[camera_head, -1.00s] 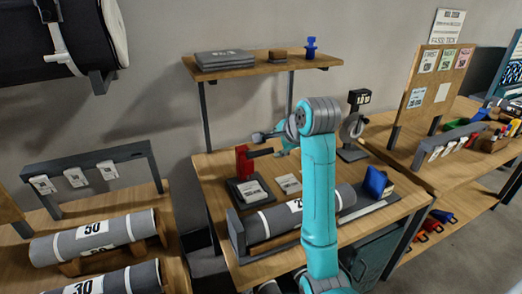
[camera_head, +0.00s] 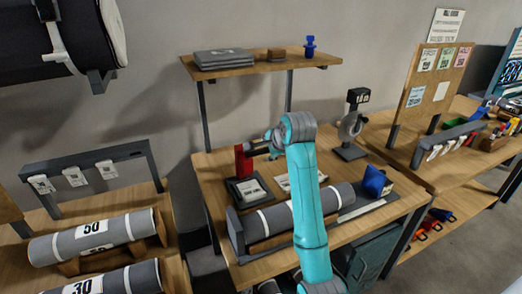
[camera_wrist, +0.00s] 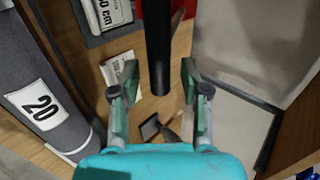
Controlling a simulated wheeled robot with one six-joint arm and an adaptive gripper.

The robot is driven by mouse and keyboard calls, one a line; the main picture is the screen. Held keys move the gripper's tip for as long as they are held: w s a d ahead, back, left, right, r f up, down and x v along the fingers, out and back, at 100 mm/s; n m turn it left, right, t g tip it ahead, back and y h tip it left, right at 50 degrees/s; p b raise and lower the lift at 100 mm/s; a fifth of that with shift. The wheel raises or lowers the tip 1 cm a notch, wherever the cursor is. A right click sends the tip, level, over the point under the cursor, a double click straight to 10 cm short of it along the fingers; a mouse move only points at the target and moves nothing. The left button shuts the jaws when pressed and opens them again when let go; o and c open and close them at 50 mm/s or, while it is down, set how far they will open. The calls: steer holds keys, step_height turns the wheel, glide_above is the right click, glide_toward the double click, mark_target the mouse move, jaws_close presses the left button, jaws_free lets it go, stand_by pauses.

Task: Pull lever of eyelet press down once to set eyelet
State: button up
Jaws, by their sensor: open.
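The eyelet press has a red body (camera_head: 241,160) on a dark base, standing on the middle bench. Its black lever (camera_wrist: 158,45) points toward me in the wrist view, running from the red body (camera_wrist: 152,8) at the top down between my fingers. My gripper (camera_wrist: 159,75) is open, with one finger on each side of the lever and a gap to both. In the head view my gripper (camera_head: 268,147) is at the lever, right of the red body, partly hidden by my arm. I cannot make out an eyelet.
A grey roll (camera_head: 285,215) lies along the front of the bench, and its label 20 shows in the wrist view (camera_wrist: 42,108). A dark-based stand (camera_head: 351,140) and a blue block (camera_head: 375,181) are at the right. A shelf (camera_head: 265,64) hangs above.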

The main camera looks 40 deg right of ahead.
steer(key=c, duration=0.7)
steer(key=shift+f, duration=0.1)
steer(key=shift+s+a+f, duration=0.15)
steer(key=shift+s+f, duration=0.25)
steer(key=shift+f, duration=0.4)
